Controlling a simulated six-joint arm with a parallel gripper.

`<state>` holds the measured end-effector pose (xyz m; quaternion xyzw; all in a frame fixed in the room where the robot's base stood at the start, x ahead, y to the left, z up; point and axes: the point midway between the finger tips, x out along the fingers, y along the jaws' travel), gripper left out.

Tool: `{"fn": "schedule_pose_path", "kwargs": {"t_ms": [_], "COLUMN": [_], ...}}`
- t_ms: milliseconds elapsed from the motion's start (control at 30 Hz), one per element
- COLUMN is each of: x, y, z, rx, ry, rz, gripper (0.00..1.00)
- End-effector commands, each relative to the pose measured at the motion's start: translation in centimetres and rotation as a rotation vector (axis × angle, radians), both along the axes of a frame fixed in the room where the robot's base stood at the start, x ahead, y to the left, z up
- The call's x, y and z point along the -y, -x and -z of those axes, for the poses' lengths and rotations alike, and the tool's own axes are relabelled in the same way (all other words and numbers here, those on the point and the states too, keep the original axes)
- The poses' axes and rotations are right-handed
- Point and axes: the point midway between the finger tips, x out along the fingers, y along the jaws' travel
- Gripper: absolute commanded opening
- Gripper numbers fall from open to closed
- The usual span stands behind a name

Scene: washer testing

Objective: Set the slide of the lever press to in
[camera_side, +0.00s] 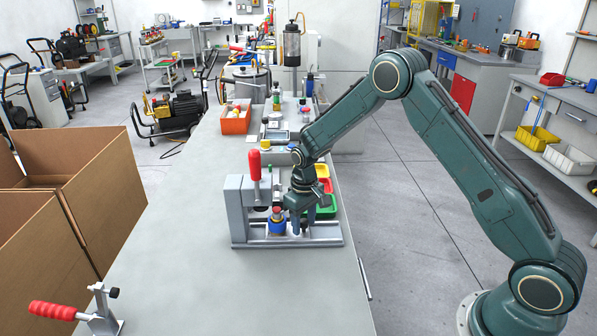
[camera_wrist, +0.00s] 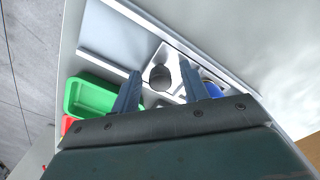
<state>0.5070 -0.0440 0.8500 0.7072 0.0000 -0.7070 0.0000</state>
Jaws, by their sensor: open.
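The lever press (camera_side: 238,222) is a grey frame on a flat base, standing on the bench. Its red-handled lever (camera_side: 254,166) points upright on the left side. A blue part with a red top (camera_side: 277,224) sits low in the press; some blue also shows beside the right finger in the wrist view (camera_wrist: 213,89). My gripper (camera_side: 303,212) is low over the right half of the press base. In the wrist view my gripper (camera_wrist: 159,70) is open, its fingers on either side of a dark round post (camera_wrist: 159,78) on a pale plate. I cannot tell whether they touch it. The arm partly hides the slide.
Green (camera_side: 328,211), yellow (camera_side: 321,170) and red bins stand just behind the press. An orange bin (camera_side: 236,120) is farther back. A red-handled clamp (camera_side: 100,315) is at the near left. Cardboard boxes (camera_side: 95,180) stand left of the bench.

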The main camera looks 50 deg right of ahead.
Motion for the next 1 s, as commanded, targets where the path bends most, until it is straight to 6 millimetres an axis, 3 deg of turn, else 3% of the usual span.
{"fn": "schedule_pose_path", "kwargs": {"t_ms": [267,700,1000], "x": [0.0,0.0,0.0], "y": [0.0,-0.1,-0.1], "z": [-2.5,-9.8,-13.1], "rx": [0.003,0.005,0.003], "ry": [0.000,0.000,0.000], "rz": [0.000,0.000,0.000], "gripper": [0.45,0.45,0.45]}}
